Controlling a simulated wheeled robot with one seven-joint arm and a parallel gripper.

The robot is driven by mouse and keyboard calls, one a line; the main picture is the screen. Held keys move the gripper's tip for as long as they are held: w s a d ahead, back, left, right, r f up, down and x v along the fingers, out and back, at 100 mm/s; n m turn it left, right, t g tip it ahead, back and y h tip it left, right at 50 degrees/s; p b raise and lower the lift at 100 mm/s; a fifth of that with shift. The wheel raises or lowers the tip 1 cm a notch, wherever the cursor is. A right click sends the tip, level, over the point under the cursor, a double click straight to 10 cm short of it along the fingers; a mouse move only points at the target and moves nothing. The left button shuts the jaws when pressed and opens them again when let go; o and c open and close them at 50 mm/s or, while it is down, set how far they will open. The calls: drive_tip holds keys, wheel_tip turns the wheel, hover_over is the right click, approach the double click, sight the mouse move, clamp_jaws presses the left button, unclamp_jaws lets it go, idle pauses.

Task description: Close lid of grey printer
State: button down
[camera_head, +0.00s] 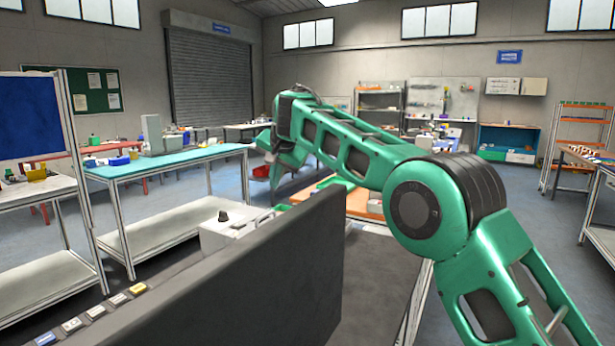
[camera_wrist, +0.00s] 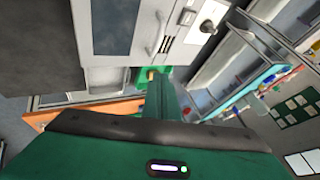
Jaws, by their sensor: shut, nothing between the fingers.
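A light grey boxy machine with a black knob, which looks like the grey printer (camera_head: 228,232), stands behind a large dark panel in the head view and is partly hidden by it. In the wrist view a light grey housing with a darker inset panel and a curved handle, likely the same printer (camera_wrist: 135,12), fills the top middle. I cannot tell the lid's angle. My gripper (camera_wrist: 153,75) is shut and empty, its green fingers pointing toward the housing's lower edge. Contact cannot be told. In the head view my wrist hangs above and beyond the printer.
The large dark panel (camera_head: 230,285) blocks the near middle of the head view. Small coloured blocks (camera_head: 95,312) line its left side. A teal-topped table (camera_head: 190,158) stands at the left.

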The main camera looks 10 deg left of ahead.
drive_tip(key=shift+a+f, duration=0.2)
drive_tip(key=shift+a, duration=0.2)
drive_tip(key=shift+w, duration=0.1)
drive_tip(key=shift+w+d, duration=0.15)
drive_tip(key=shift+d, duration=0.2)
